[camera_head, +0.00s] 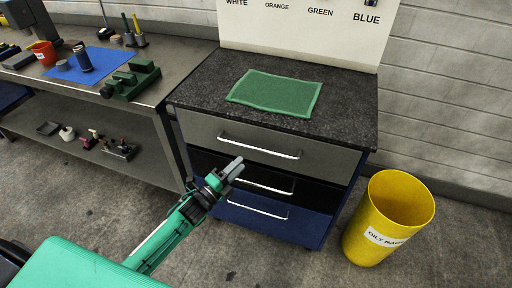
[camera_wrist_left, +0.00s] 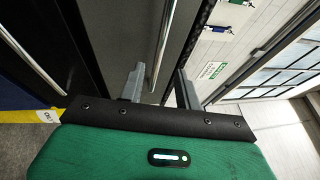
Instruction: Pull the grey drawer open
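The grey drawer (camera_head: 205,130) is the top one of the cabinet, with a long silver bar handle (camera_head: 258,147). Its front looks flush with the cabinet, so it appears shut. My left gripper (camera_head: 238,166) is in front of the cabinet, just below the handle's left part in the head view. In the left wrist view, the two fingers of the left gripper (camera_wrist_left: 160,80) are apart, and the bar handle (camera_wrist_left: 164,40) runs between them in the picture. I cannot tell whether they touch it. The right gripper is not in view.
Below are a black drawer (camera_head: 210,162) and a blue drawer (camera_head: 235,212), both with bar handles. A green mat (camera_head: 275,92) lies on the cabinet top. A yellow bin (camera_head: 385,215) stands at the right. A metal workbench (camera_head: 175,70) is at the left. Floor in front is clear.

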